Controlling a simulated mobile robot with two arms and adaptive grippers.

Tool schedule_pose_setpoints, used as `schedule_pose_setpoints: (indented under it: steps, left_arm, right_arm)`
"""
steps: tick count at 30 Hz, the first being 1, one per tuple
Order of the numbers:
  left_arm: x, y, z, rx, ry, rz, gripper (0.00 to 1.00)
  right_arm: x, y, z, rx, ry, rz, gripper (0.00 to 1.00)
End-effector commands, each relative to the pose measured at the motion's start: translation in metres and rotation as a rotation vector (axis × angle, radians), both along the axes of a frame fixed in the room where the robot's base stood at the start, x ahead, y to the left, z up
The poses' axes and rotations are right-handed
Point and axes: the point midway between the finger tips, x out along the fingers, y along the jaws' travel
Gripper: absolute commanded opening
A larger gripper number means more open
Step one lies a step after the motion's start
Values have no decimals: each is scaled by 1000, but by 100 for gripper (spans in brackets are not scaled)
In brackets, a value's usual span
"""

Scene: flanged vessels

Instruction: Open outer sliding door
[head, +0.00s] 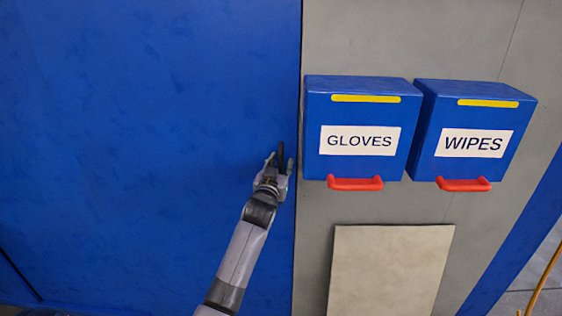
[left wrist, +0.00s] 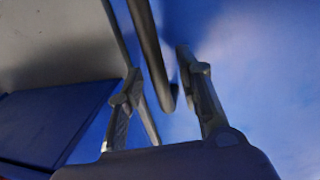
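The outer sliding door (head: 150,130) is a large blue panel filling the left of the head view. Its right edge meets a grey wall. A dark bar handle (head: 282,153) stands near that edge; in the left wrist view the handle (left wrist: 152,50) runs down between the two fingers. My left gripper (head: 277,163) is at the handle, and in the left wrist view (left wrist: 159,68) its fingers are spread either side of the bar. Gaps show between fingers and bar, so it is open around the handle. My right gripper is out of view.
Right of the door, a blue GLOVES box (head: 350,107) and a blue WIPES box (head: 490,121) with red handles hang on the grey wall (head: 400,40). The GLOVES box is close to my left gripper. A beige panel (head: 390,270) is below. A yellow hose (head: 543,280) shows at lower right.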

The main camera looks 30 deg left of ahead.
Motion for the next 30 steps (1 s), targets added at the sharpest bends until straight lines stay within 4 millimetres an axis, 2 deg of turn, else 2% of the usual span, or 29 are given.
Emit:
schedule_pose_setpoints:
  steps: [11, 26, 30]
  left_arm:
    - [6, 2, 0, 0, 0, 0, 33]
    - [6, 2, 0, 0, 0, -1, 1]
    - [6, 2, 0, -1, 1, -1, 0]
  right_arm:
    - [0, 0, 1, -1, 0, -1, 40]
    - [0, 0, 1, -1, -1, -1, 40]
    - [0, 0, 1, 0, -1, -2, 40]
